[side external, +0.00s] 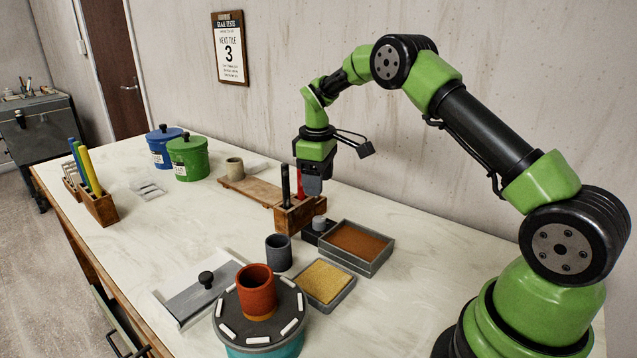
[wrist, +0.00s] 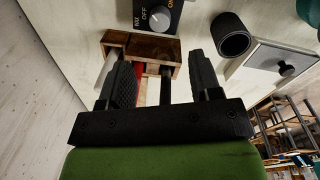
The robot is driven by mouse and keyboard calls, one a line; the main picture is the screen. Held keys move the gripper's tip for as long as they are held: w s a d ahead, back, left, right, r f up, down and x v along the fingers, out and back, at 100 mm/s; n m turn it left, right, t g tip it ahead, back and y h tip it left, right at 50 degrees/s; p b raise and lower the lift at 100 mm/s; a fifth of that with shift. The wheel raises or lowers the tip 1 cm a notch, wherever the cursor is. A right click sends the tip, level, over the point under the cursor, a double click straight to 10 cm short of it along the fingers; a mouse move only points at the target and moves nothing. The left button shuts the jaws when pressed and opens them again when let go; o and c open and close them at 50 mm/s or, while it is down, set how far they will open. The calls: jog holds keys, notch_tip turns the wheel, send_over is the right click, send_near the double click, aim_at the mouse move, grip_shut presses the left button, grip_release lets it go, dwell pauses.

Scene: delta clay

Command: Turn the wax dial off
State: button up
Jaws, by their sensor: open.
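The wax dial is a small black box with a round grey knob (side external: 319,223). It sits on the table in front of the wooden tool block, and its knob also shows at the top of the wrist view (wrist: 159,18). White OFF and orange ON lettering is readable on its face there. Which mark the knob points to is too small to tell. My gripper (side external: 313,188) is above and behind the dial, close over the wooden block. In the wrist view my gripper (wrist: 163,72) has its fingers spread apart, with nothing gripped.
The wooden block (side external: 292,218) holds black and red upright tools close to my gripper. A brown-filled tray (side external: 386,262) stands right of the dial, and a grey cup (side external: 279,252) stands in front. A turntable (side external: 240,325) bears a red-brown cup (side external: 257,290).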

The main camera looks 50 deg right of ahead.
aim_at(319, 219)
jog(key=m, duration=0.3)
jog(key=shift+w+d+f+m+y, duration=0.15)
jog(key=shift+d+f+m+y, duration=0.15)
jog(key=shift+d, duration=0.05)
notch_tip(319, 219, down, 10)
jog(key=shift+r, duration=0.15)
